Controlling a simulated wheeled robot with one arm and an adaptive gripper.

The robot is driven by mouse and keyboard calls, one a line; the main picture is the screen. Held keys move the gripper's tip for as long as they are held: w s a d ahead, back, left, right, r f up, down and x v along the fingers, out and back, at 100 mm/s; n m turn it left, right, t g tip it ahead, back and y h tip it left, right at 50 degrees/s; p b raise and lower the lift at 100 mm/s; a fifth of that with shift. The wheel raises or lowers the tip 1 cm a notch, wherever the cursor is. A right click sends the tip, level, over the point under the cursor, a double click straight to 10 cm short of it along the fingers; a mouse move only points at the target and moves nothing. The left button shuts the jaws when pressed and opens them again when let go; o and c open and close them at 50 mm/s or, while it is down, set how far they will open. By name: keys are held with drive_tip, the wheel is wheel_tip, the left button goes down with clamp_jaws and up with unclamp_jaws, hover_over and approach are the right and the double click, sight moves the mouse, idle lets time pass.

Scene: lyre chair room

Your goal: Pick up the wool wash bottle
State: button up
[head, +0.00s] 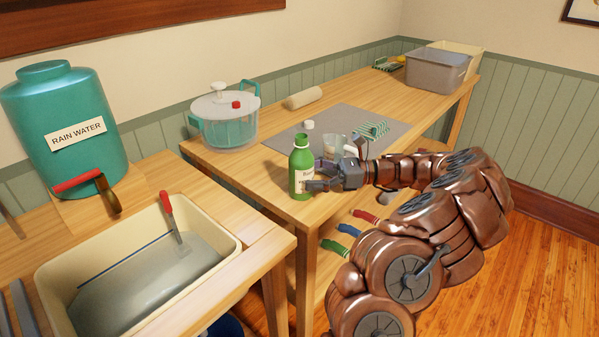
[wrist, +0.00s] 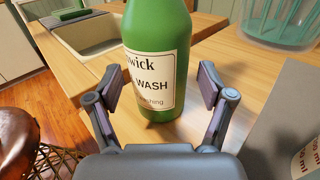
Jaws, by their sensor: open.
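The wool wash bottle (head: 301,168) is green with a pale label and stands upright near the front left corner of the wooden table. It also shows in the wrist view (wrist: 157,60), with "WASH" readable on its label and its top out of frame. My gripper (head: 318,178) is at the bottle's right side in the head view. In the wrist view my gripper (wrist: 160,95) is open, with one finger on each side of the bottle's lower part and visible gaps between pads and bottle. The far side of the bottle is hidden.
A clear measuring jug (head: 335,145) and a white cap (head: 309,125) stand on a grey mat (head: 345,118) near my gripper. A lidded teal pot (head: 225,120) is behind the bottle. A cream sink (head: 222,243) is at left, with a teal rain water tank (head: 65,110) behind.

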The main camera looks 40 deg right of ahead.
sight(291, 175)
drive_tip(key=x, duration=0.5)
drive_tip(key=shift+a, duration=0.1)
drive_tip(key=shift+s, duration=0.1)
drive_tip(key=c, duration=1.3)
